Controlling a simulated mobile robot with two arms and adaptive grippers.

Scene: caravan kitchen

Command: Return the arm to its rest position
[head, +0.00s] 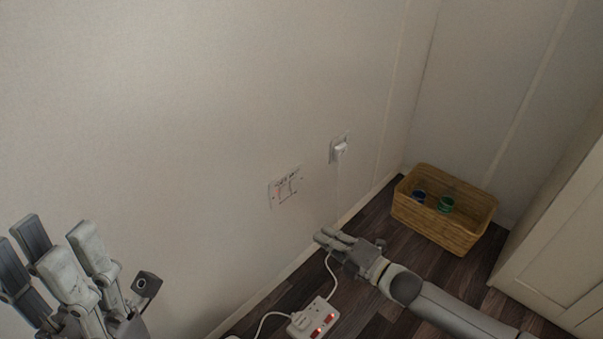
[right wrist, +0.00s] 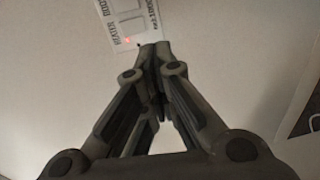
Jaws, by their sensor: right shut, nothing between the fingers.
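My right arm (head: 445,305) reaches in from the lower right in the head view. Its gripper (head: 322,237) is near the wall, below the wall switch panel (head: 287,187). In the right wrist view my right gripper (right wrist: 153,47) has its fingertips together with nothing between them. The tips overlap the lower edge of the labelled switch panel (right wrist: 125,12), which shows a small red light. I cannot tell whether they touch it. My left gripper (head: 55,238) points upward at the lower left, apart from everything else; its opening is unclear.
A white power strip (head: 313,320) with red-lit switches lies on the dark floor below my right gripper, with a white cable. A white plug (head: 340,149) sits in a wall socket. A wicker basket (head: 440,232) holds blue and green items. A pale cabinet (head: 560,240) stands right.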

